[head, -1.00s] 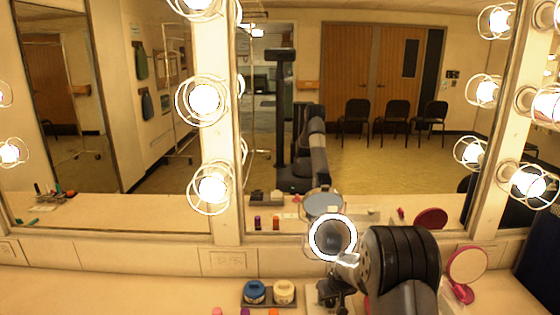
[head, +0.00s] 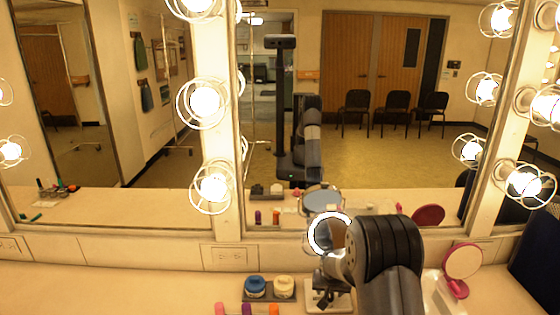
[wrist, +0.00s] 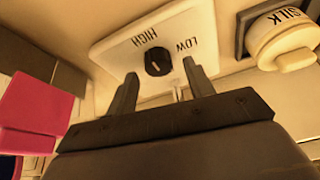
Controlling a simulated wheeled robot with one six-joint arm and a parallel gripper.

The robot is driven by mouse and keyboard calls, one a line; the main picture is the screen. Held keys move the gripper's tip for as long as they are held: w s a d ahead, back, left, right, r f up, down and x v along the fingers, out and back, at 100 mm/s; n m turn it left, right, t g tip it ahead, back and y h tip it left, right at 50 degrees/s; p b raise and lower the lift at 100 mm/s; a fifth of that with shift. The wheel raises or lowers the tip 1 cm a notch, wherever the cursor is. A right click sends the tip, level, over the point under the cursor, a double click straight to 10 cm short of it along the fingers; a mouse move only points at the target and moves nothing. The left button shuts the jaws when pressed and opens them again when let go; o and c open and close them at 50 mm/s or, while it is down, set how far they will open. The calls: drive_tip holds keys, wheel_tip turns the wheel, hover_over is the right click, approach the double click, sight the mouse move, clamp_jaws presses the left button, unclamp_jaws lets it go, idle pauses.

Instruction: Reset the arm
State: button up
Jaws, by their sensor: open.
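My gripper (wrist: 160,82) is open and empty in the wrist view, its two dark fingers apart. Beyond them is a white plate (wrist: 115,50) marked HIGH and LOW, with a black knob (wrist: 158,62) showing between the fingers. I cannot tell from this view whether the fingers touch the plate. In the head view my arm reaches over the counter from the lower right, and the white plate (head: 340,302) shows below its end. The gripper there is small, dark and partly hidden.
A blue-lidded jar (head: 255,287) and a cream-lidded jar (head: 284,287) stand left of the plate. Small coloured items (head: 247,309) lie in front. A pink hand mirror (head: 463,262) stands to the right. The mirror wall with lit bulbs rises behind. The counter at left is clear.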

drive_tip(key=b+v, duration=0.1)
drive_tip(key=v, duration=0.7)
drive_tip(key=shift+s+r, duration=0.15)
drive_tip(key=shift+r, duration=0.1)
drive_tip(key=shift+a, duration=0.1)
